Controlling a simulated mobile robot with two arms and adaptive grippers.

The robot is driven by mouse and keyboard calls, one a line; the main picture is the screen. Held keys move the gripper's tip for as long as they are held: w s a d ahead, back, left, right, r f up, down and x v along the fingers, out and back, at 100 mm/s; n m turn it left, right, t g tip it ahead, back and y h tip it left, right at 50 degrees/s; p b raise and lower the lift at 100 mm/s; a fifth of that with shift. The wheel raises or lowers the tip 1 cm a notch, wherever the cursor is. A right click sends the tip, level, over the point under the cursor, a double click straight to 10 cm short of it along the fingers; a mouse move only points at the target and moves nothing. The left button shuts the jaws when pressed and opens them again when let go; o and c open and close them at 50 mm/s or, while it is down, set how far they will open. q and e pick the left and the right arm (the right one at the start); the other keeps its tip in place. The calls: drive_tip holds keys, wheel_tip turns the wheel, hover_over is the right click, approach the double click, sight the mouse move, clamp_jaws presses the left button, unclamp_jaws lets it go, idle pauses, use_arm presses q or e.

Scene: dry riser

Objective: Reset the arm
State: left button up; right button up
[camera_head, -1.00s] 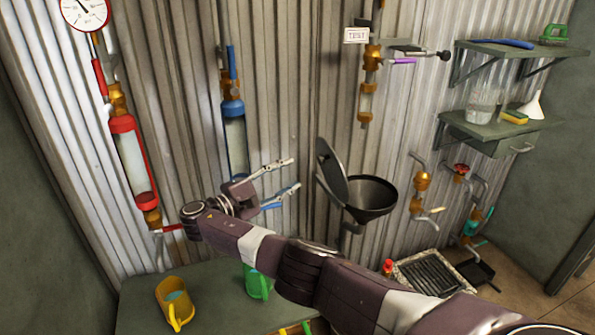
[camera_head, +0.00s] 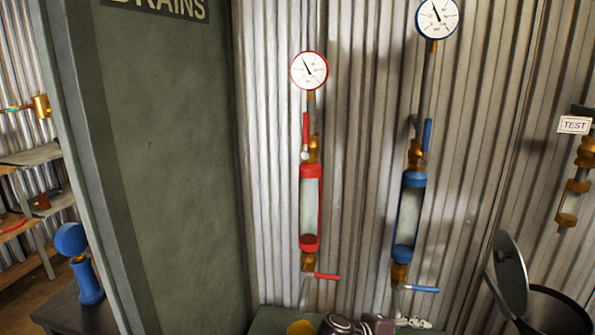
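My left gripper is not in view. The red-capped sight tube (camera_head: 310,207) has a red lower handle (camera_head: 326,276) pointing right and a red upper handle (camera_head: 305,130) upright. The blue-capped sight tube (camera_head: 408,217) has its upper blue handle (camera_head: 427,136) upright.
Gauges with a red rim (camera_head: 309,70) and a blue rim (camera_head: 437,17) sit above the tubes. An open black funnel lid (camera_head: 509,272) is at lower right. A green-grey partition (camera_head: 175,170) stands left. A yellow jug (camera_head: 301,327) is cut off at the bottom.

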drive_tip(key=s+a+f+m+g+y, duration=0.1)
drive_tip(key=s+a+f+y, duration=0.35)
drive_tip(key=s+f, duration=0.35)
drive_tip(key=s+a+f+m+y, duration=0.1)
drive_tip(key=s+a+f+y, duration=0.45)
drive_tip(key=s, duration=0.55)
drive_tip(key=s+r+m+y, duration=0.15)
drive_tip(key=s+r, duration=0.25)
drive_tip(key=s, duration=0.4)
drive_tip(key=s+r+m+y, duration=0.1)
drive_tip(key=s+r+m, duration=0.2)
drive_tip(key=s, duration=0.6)
drive_tip(key=s+f+x, duration=0.1)
drive_tip(key=s+x, duration=0.2)
drive_tip(key=x, duration=0.9)
drive_tip(key=s+x, duration=0.3)
drive_tip(key=x, duration=0.9)
drive_tip(key=s+d+f+g, duration=0.1)
drive_tip(key=s+d+f, duration=0.2)
drive_tip(key=s+f, duration=1.5)
drive_tip(key=shift+n+g, duration=0.4)
drive_tip(key=shift+n, duration=0.05)
